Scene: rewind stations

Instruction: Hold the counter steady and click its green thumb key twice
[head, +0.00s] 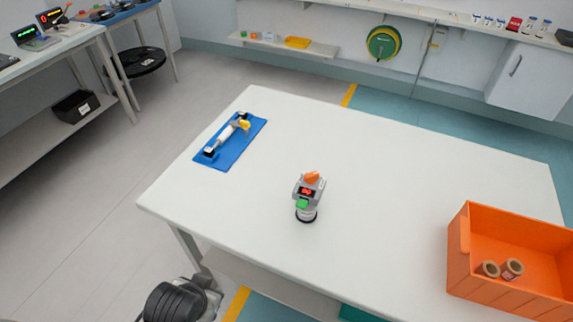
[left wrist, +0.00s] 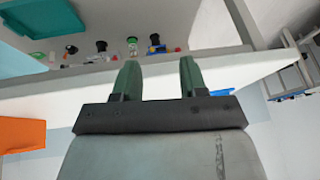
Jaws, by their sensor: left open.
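The counter (head: 309,190) stands upright on the white table, a small grey device with a red lit display and an orange part on top. Its green thumb key (head: 302,204) sticks out low on its near side, above a pale round base with a dark rim. My left gripper (left wrist: 159,76) shows in the left wrist view, its two green fingers apart with nothing between them. I cannot make out the counter in that view. A dark part of my arm shows at the bottom left of the head view, away from the counter. My right gripper is not in view.
A blue mat (head: 223,157) with a white and yellow tool lies at the table's left. An orange bin (head: 458,253) holding two brown rolls stands at the right. The white tabletop (head: 400,170) around the counter is clear. Benches stand at the back and left.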

